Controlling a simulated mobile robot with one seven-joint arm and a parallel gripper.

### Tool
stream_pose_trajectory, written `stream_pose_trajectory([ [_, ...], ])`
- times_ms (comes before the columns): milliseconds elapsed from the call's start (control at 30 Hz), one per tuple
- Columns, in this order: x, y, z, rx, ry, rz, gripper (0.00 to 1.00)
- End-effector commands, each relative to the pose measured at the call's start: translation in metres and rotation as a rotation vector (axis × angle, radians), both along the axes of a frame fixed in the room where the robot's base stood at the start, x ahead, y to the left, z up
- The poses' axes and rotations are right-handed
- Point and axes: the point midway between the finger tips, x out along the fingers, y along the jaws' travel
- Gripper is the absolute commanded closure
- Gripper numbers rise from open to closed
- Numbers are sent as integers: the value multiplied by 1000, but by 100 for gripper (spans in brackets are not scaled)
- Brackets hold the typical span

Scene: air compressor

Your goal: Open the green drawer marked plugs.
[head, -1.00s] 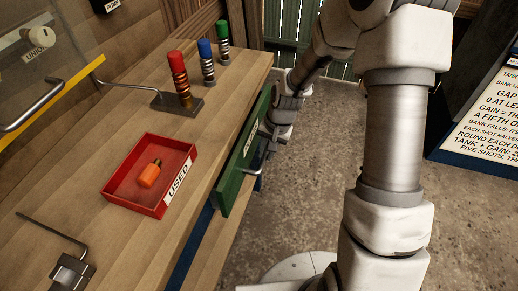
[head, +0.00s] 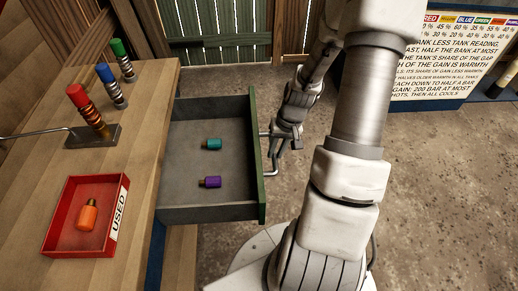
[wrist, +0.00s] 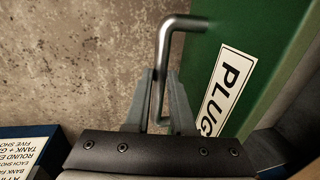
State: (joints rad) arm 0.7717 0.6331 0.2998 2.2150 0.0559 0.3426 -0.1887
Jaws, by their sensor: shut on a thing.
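The green drawer (head: 258,150) stands pulled out from the wooden bench in the head view, and its grey inside shows. A teal plug (head: 212,144) and a purple plug (head: 210,182) lie apart on its floor. In the wrist view its green front (wrist: 275,40) carries a white label (wrist: 228,88) reading "PLUG", cut off by my gripper. My gripper (head: 272,136) is at the outer side of the drawer front. In the wrist view my gripper (wrist: 160,92) is shut on the bent metal handle (wrist: 163,60), with one finger on each side of it.
A red tray marked "USED" (head: 122,210) on the bench holds an orange plug (head: 87,215). Red, blue and green topped posts (head: 78,95) stand behind it. A sign board (head: 420,50) is at the back right. Open concrete floor (head: 430,180) lies right of the drawer.

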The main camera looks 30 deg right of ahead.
Motion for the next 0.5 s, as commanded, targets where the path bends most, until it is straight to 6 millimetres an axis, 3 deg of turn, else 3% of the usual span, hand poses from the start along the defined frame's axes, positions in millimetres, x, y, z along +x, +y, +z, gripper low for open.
stream_pose_trajectory([
  [200,-5,-14,0,0,0,-1,100],
  [500,-6,-16,0,0,0,1,100],
])
